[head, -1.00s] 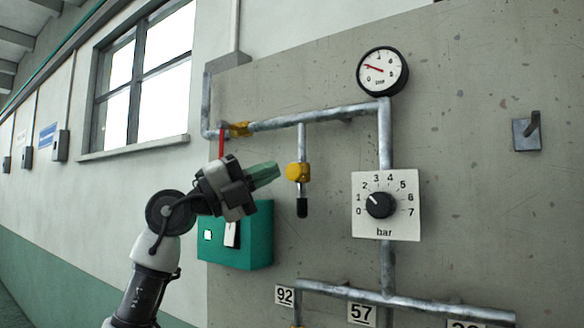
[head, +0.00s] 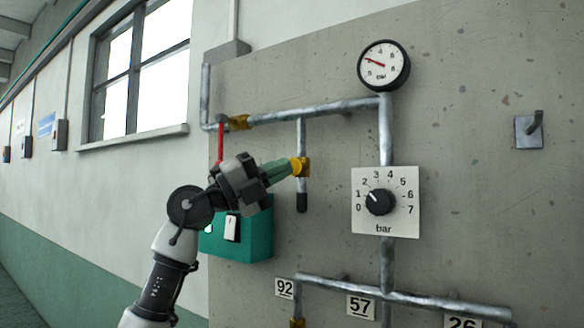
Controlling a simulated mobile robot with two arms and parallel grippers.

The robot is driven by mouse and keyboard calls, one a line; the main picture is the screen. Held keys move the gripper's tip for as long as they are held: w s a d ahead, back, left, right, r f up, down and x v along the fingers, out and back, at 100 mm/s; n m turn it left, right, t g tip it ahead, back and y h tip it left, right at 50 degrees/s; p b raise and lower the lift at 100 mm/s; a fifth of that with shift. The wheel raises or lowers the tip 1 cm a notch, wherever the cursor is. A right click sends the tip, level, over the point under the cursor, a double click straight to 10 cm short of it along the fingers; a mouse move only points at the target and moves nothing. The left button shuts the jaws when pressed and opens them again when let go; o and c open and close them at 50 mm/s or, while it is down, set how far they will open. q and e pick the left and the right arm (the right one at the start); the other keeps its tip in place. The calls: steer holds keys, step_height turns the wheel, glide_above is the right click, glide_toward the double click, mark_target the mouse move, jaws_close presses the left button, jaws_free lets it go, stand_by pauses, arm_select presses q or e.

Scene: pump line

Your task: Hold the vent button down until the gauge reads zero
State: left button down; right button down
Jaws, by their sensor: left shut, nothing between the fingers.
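The yellow vent button fitting (head: 304,167) sits on a short vertical pipe with a black end. My left gripper (head: 289,168) is shut and empty, with its green fingertips at the left side of the yellow fitting and overlapping it in view. I cannot tell whether the button is pressed in. The round gauge (head: 392,75) is at the top of the pipework. Its red needle points to the upper left, away from zero; the exact value is too small to read. My right gripper is not in view.
A dial plate marked in bar (head: 408,220) is right of the fitting. A green box (head: 257,240) with a switch is below my gripper. A red lever (head: 220,143) hangs from the upper pipe. Numbered pipes (head: 420,301) run below.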

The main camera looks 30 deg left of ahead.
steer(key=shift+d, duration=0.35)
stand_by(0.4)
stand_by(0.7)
arm_select(q)
steer(key=shift+w+p, duration=0.4)
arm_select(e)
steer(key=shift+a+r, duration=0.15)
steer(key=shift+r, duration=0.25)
arm_select(q)
steer(key=shift+w+p, duration=0.5)
steer(key=shift+w, duration=0.05)
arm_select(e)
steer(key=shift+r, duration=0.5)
arm_select(q)
steer(key=shift+s, duration=0.2)
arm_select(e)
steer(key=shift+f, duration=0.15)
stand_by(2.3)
arm_select(q)
steer(key=shift+s+b, duration=0.35)
steer(key=shift+s, duration=0.25)
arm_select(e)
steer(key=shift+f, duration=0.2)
